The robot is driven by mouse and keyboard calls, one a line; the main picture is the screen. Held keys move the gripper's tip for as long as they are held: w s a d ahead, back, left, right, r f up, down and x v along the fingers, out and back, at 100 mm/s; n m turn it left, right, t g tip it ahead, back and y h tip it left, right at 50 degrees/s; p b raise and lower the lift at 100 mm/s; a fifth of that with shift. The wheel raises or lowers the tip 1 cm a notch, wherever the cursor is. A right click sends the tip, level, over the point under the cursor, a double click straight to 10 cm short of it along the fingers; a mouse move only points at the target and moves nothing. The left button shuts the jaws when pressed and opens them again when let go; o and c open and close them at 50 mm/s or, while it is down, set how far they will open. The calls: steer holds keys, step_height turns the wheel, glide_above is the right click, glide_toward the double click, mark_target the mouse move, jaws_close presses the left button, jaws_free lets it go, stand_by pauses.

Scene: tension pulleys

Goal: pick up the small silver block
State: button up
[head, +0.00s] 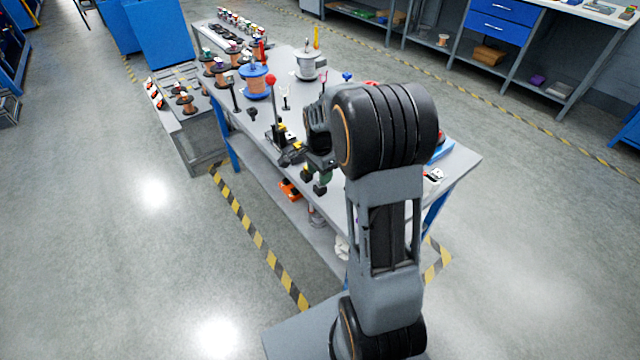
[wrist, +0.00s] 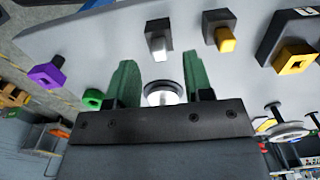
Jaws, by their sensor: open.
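The small silver block (wrist: 160,48) shows in the wrist view at the upper middle, set against a black block on the grey tabletop. My gripper (wrist: 160,80) is open, with its two green fingers apart. The silver block appears beyond the fingertips, roughly in line with the gap, and is not between them. A round white and silver part (wrist: 163,93) shows in the gap nearer the palm; I cannot tell its distance. In the head view my gripper (head: 316,182) is at the table's near edge, partly hidden by my arm, and I cannot make out the silver block there.
In the wrist view, a yellow block (wrist: 226,39) on a black piece is right of the silver block, and another yellow block (wrist: 296,63) lies farther right. Purple (wrist: 46,76) and green (wrist: 92,99) pieces lie left. Spools (head: 256,82) stand on the table's far part.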

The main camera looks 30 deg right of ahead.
steer(key=shift+f, duration=1.4)
jaws_close()
